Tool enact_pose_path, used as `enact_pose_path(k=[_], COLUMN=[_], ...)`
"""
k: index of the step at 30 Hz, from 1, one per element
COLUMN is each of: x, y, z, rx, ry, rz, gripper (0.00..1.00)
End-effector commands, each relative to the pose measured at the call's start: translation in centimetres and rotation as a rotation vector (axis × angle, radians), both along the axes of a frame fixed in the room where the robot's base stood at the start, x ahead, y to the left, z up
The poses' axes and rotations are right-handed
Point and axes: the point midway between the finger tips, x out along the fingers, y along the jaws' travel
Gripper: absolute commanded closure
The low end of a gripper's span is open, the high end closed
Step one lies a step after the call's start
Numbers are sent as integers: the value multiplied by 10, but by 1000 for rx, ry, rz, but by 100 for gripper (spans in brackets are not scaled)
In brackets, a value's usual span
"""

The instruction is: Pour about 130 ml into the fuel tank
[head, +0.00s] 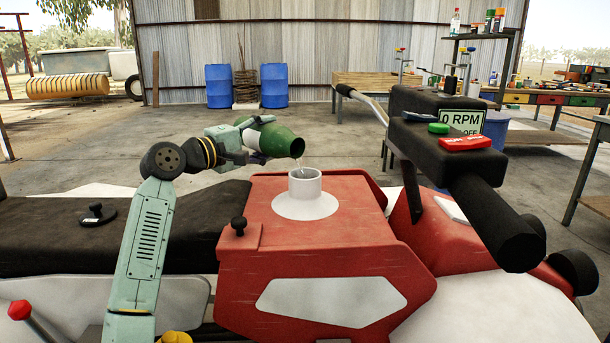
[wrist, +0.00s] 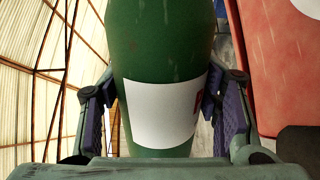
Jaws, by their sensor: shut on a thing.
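A green bottle (head: 276,140) is held tilted on its side, its mouth toward the right and a little down. My gripper (head: 235,143) is shut on it. In the wrist view the bottle (wrist: 160,45) with its white label sits between both fingers of my gripper (wrist: 160,110). A thin stream runs from the bottle's mouth down into the white filler neck (head: 305,187) on top of the red fuel tank (head: 345,215). The bottle's mouth is above the neck and apart from it. The liquid level inside the tank is hidden.
A handlebar (head: 480,195) with a black display box reading 0 RPM and OFF stands right of the tank. A black seat (head: 150,225) lies to the left. A small black knob (head: 239,226) is on the tank's left edge. Blue barrels (head: 274,86) stand far back.

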Motion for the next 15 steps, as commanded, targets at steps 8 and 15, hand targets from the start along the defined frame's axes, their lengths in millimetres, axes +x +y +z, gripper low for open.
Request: enact_pose_path(k=[8, 15], x=[-1, -1], y=[0, 0], z=[0, 0], rx=[9, 19], ry=[-11, -21], rz=[0, 0], gripper=[82, 82])
